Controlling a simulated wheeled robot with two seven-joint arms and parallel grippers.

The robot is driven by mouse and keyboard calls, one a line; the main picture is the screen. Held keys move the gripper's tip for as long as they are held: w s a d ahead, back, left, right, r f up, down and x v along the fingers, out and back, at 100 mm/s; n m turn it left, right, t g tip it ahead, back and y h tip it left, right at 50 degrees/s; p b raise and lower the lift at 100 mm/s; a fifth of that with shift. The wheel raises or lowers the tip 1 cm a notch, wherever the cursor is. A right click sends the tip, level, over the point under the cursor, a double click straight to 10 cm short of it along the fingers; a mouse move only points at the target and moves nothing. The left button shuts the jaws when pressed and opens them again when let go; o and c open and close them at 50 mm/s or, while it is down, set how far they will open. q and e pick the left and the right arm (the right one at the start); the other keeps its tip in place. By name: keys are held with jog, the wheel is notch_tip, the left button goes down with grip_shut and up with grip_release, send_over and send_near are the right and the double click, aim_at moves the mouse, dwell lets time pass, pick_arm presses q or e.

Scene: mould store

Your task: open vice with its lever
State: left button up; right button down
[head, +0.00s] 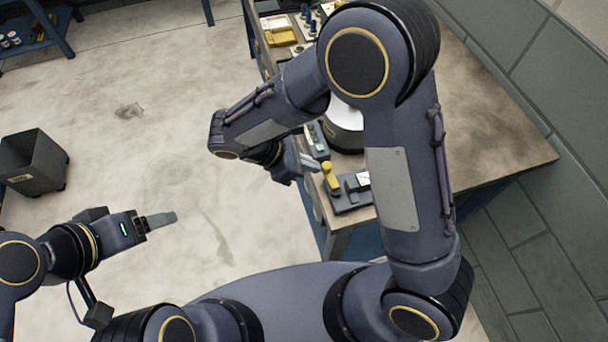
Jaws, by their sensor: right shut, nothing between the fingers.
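A small dark vice (346,203) sits at the near left corner of the workbench, with its upright yellow lever (330,178) on its left side. My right gripper (312,164) is just behind and left of the lever top, its fingers shut with nothing between them. I cannot tell whether the fingertips touch the lever. My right arm covers part of the bench around the vice, and the jaw opening is too small to make out. My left gripper (162,220) is over open floor at the left, seen edge-on, far from the vice.
The workbench (490,130) runs along the grey block wall, its right part bare. A white and dark round object (345,125) stands behind the vice, partly hidden. Yellow trays (279,37) and blue pegs lie at the far end. A dark bin (33,163) stands on the floor.

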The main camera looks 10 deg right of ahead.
jog(key=d+m+g, duration=0.1)
jog(key=m, duration=0.1)
jog(key=w+d+m+g, duration=0.1)
jog(key=shift+w+m+g+p, duration=0.2)
jog(key=shift+m+g+p, duration=0.15)
jog(key=shift+m+g, duration=0.05)
jog(key=shift+w+d+m+g+y+p, duration=0.15)
jog(key=shift+d+m+g+y, duration=0.5)
jog(key=shift+m, duration=0.45)
jog(key=shift+w+d+m+g+y+p, duration=0.15)
jog(key=shift+d+m+g+y, duration=0.4)
jog(key=shift+m+g, duration=0.45)
jog(key=shift+d, duration=0.15)
